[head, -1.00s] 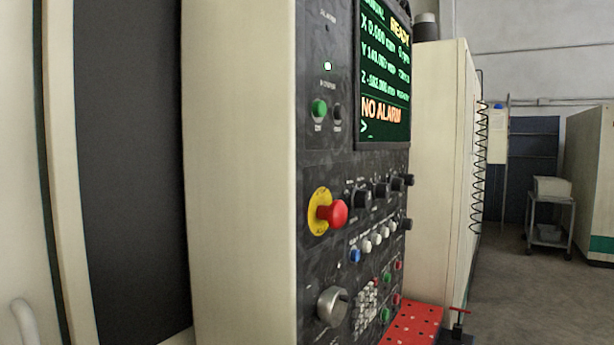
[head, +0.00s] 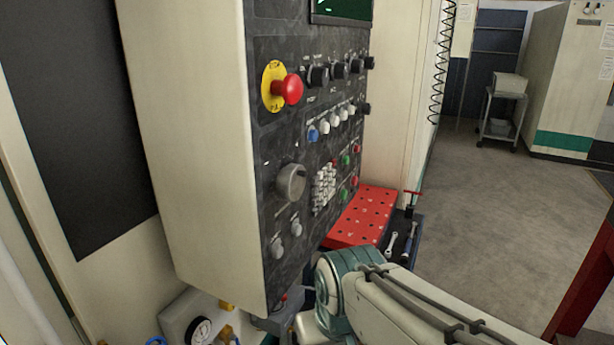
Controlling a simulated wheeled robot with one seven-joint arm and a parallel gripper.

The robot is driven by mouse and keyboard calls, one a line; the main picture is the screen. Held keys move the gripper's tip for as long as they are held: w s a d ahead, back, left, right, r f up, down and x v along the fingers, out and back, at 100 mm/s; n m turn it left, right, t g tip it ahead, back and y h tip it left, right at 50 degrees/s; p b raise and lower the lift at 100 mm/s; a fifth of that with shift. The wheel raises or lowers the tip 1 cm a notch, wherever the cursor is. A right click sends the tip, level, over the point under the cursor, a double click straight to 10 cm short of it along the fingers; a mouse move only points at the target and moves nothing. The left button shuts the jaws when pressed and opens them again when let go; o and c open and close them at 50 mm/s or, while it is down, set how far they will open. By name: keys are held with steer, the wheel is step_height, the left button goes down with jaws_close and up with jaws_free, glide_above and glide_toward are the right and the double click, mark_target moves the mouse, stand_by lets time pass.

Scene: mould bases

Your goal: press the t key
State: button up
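The machine's black control panel (head: 272,140) faces right in the head view, seen at a steep angle. A small keypad of white keys (head: 324,188) sits low on it, right of a large grey knob (head: 291,183). The letters on the keys are too small to read, so I cannot tell which is the t key. My arm shows at the bottom, below and in front of the panel. My gripper is not in view.
A red emergency stop (head: 290,89) sticks out of the panel. A red perforated plate (head: 362,216) juts out beside the keypad, with wrenches (head: 392,244) near it. A pressure gauge (head: 201,331) is at bottom left. Open floor (head: 490,230) lies to the right, with a cart (head: 502,112) behind.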

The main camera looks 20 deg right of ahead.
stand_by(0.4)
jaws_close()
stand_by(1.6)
